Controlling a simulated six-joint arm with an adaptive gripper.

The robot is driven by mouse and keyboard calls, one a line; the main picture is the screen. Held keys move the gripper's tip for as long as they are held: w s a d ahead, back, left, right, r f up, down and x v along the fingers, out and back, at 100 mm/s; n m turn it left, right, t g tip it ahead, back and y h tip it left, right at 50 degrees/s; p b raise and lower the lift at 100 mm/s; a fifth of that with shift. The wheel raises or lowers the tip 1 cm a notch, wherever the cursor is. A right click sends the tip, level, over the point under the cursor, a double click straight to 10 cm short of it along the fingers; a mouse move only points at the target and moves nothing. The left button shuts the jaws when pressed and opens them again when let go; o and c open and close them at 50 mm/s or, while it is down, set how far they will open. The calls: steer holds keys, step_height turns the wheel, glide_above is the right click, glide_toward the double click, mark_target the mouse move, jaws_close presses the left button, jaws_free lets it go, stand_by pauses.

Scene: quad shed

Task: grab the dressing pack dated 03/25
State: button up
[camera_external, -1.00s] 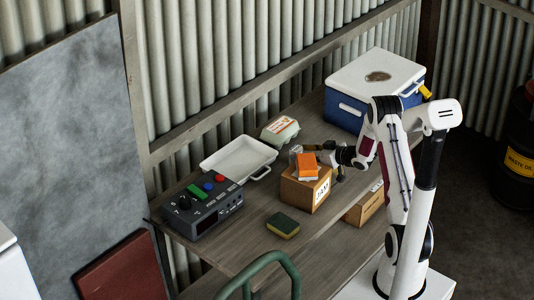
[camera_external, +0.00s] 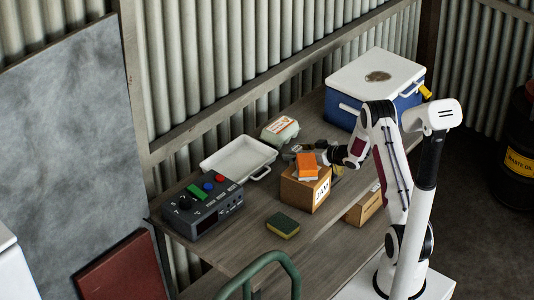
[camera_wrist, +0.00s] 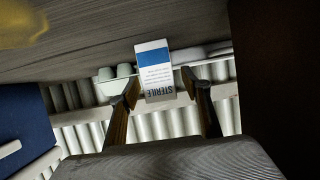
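A white pack (camera_wrist: 155,70) with a blue band and the word STERILE upside down shows in the wrist view; its date cannot be read. My gripper (camera_wrist: 160,82) is open, one finger on each side of the pack in that view. A small gap shows at the right finger; I cannot tell whether the left one touches. In the external view, my gripper (camera_external: 312,152) is behind a small wooden box (camera_external: 294,192), and its fingertips are partly hidden. An orange item (camera_external: 307,165) lies on top of that box; I see no date on it.
A white tray (camera_external: 236,157), an egg carton (camera_external: 279,131), a control box (camera_external: 200,209), a green-topped sponge (camera_external: 283,225) and a blue cooler (camera_external: 345,107) stand on the bench. Another wooden box (camera_external: 362,208) sits at the front edge. The corrugated wall stands close behind.

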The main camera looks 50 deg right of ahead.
mark_target(296, 148)
steer(key=c, duration=0.8)
steer(key=shift+r, duration=0.1)
steer(key=shift+r, duration=4.9)
